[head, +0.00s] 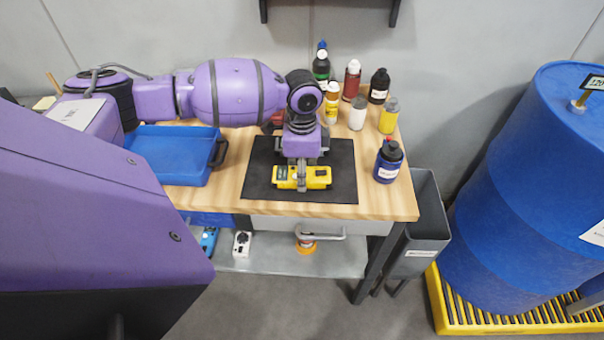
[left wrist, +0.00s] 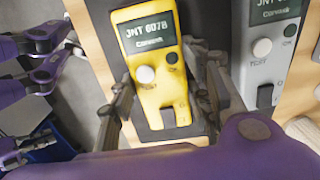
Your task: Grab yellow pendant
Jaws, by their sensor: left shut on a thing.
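The yellow pendant (head: 318,178) lies on a black mat (head: 341,190) on the wooden workbench, its long side running left to right in the head view. My left gripper (head: 301,178) reaches down over it from the far side and is shut on it around its middle. In the left wrist view the yellow pendant (left wrist: 152,74) sits between the two fingers of my left gripper (left wrist: 166,95), with its screen, white knob and dark button facing up. Its contact with the mat is unclear. My right gripper does not show in the head view.
A grey device (left wrist: 271,45) with a similar screen lies close beside the yellow pendant. Several bottles (head: 357,112) stand at the bench's back right, and a dark blue bottle (head: 388,162) is right of the mat. A blue tray (head: 165,157) is at left. A blue drum (head: 520,200) stands right.

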